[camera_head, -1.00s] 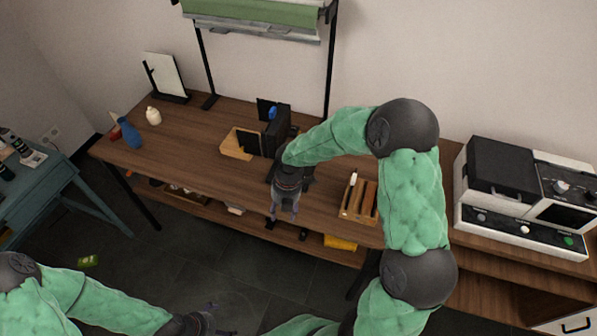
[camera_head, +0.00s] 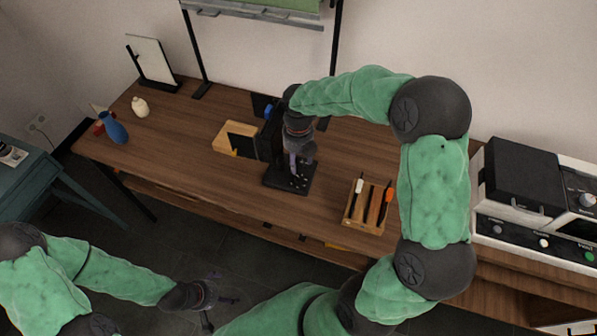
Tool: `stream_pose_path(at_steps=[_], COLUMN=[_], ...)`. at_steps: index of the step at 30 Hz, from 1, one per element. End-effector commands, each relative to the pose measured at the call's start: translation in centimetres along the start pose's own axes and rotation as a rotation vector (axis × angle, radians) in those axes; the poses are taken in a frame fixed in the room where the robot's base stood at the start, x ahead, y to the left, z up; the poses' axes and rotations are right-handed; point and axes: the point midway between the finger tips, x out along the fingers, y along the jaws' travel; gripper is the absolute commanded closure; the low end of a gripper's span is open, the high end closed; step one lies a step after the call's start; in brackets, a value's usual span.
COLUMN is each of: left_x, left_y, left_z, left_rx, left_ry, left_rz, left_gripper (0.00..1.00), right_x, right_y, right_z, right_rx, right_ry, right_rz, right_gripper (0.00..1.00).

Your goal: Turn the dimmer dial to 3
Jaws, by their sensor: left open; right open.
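A flat black unit (camera_head: 274,181) with small white marks lies near the table's front edge. It appears to carry the dimmer dial, but the dial itself is hidden or too small to make out, as is its setting. My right gripper (camera_head: 296,179) is open and points down over this unit, with its fingers close to the white marks. I cannot tell whether they touch anything. My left gripper (camera_head: 226,304) is open and empty, low over the floor in front of the table.
A wooden block with a dark panel (camera_head: 231,136) stands left of the black unit. A wooden tool holder (camera_head: 352,216) stands to its right. A blue vase (camera_head: 114,128) and a white bottle (camera_head: 140,107) are far left. A machine with knobs (camera_head: 523,180) stands at right.

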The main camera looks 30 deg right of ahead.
Motion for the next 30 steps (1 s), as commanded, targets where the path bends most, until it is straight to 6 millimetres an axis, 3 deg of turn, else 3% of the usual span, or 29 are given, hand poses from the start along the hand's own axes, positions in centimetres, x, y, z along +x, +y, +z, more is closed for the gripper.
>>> stream_pose_path(at_steps=[6, 13, 19, 28, 30], left_x=[1.8, 3.0, 3.4, 3.4, 3.4], left_y=[-0.6, -1.1, -1.2, -1.2, -1.2], left_z=[-0.1, -0.1, -0.1, -0.1, -0.1], left_rx=[0.000, 0.000, 0.000, 0.000, 0.000], left_ry=[0.000, 0.000, 0.000, 0.000, 0.000], left_rz=[0.000, 0.000, 0.000, 0.000, 0.000], left_gripper=[0.02, 0.02, 0.02, 0.02, 0.02], right_x=[4.4, 7.8, 8.9, 9.0, 9.0], right_y=[0.0, 0.0, 0.0, 0.0, 0.0], right_z=[-0.1, -0.1, 0.0, 0.0, 0.0], right_rx=[0.001, 0.001, 0.001, 0.001, 0.002], right_ry=[0.002, 0.002, -0.001, 0.000, 0.000], right_rz=[-0.001, -0.001, 0.000, 0.000, 0.000], right_gripper=[0.48, 0.48, 0.48, 0.48, 0.65])
